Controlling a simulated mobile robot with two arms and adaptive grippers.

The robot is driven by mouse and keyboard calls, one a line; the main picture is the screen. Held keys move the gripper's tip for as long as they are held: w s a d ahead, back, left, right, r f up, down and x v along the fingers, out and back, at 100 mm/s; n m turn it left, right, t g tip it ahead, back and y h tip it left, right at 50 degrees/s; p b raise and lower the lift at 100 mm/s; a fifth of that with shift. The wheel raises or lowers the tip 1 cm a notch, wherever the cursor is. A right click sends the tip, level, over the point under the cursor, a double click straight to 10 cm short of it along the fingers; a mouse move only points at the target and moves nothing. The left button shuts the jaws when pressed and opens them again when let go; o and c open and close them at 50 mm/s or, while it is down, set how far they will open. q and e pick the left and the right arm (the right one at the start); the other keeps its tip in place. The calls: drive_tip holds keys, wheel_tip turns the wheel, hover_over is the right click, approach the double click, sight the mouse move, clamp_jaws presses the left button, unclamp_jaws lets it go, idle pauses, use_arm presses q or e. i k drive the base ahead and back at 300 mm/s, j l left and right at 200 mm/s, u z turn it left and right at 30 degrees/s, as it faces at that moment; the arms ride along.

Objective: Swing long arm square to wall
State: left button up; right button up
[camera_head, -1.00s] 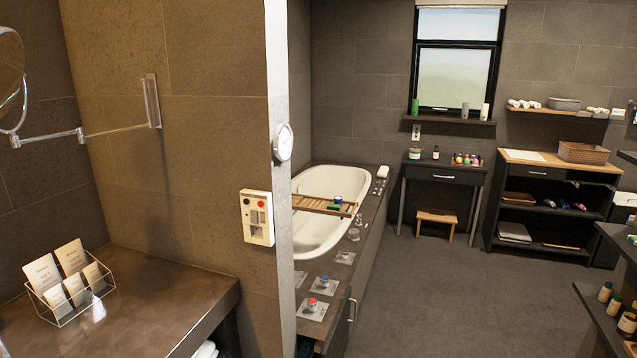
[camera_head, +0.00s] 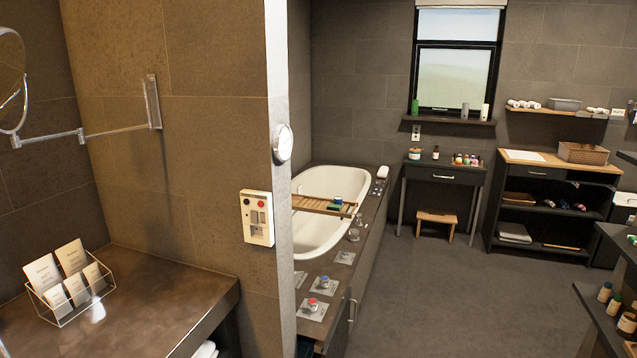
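A round vanity mirror (camera_head: 10,80) is at the left edge, partly cut off by the frame. It hangs on a jointed chrome arm fixed to a wall plate (camera_head: 152,102) on the tiled wall. The long arm (camera_head: 118,130) runs left from the plate to an elbow joint (camera_head: 80,135). The short arm (camera_head: 48,138) continues from the elbow to the joint under the mirror. The long arm looks slanted in this view; I cannot tell its exact angle to the wall. Neither of my grippers shows.
Below is a dark counter (camera_head: 150,290) with a wire card holder (camera_head: 68,290) at its left. A switch panel (camera_head: 256,218) and a round dial (camera_head: 283,143) are on the wall end. A bathtub (camera_head: 318,235) and shelves stand beyond. The counter's middle is clear.

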sight(82, 139)
drive_tip(key=u, duration=1.3)
drive_tip(key=i+l+u, duration=0.3)
drive_tip(key=u, duration=0.2)
drive_tip(key=i, duration=0.1)
